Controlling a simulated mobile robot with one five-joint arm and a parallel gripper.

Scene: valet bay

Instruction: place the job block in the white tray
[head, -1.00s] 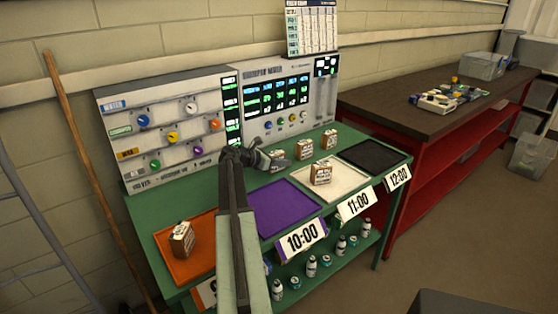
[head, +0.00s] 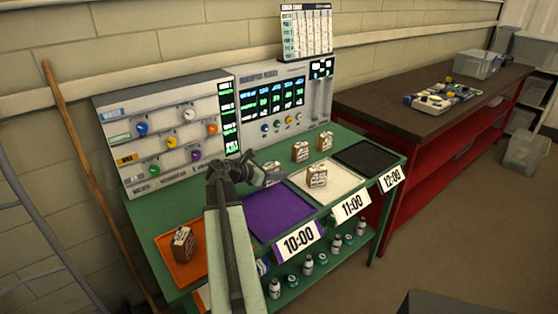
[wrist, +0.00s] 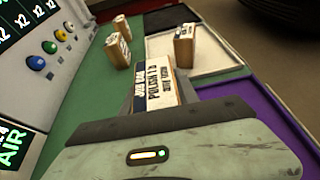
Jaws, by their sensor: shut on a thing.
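My gripper (head: 272,178) is shut on a job block, a small tan block with a white printed label. In the wrist view the held job block (wrist: 160,82) shows its label, partly readable as "JOB" and "POLISH"; in the head view the gripper mostly hides it. The gripper is near the back of the purple tray, left of the white tray (head: 347,186). Another labelled block (head: 317,177) stands in the white tray, which also shows in the wrist view (wrist: 215,62) ahead of the gripper.
Two more blocks (head: 300,151) (head: 325,141) stand behind the white tray. A purple tray (head: 275,215) lies left of it, a black tray (head: 370,157) right. An orange tray (head: 170,262) holds a block (head: 183,243). A control panel (head: 270,105) stands behind.

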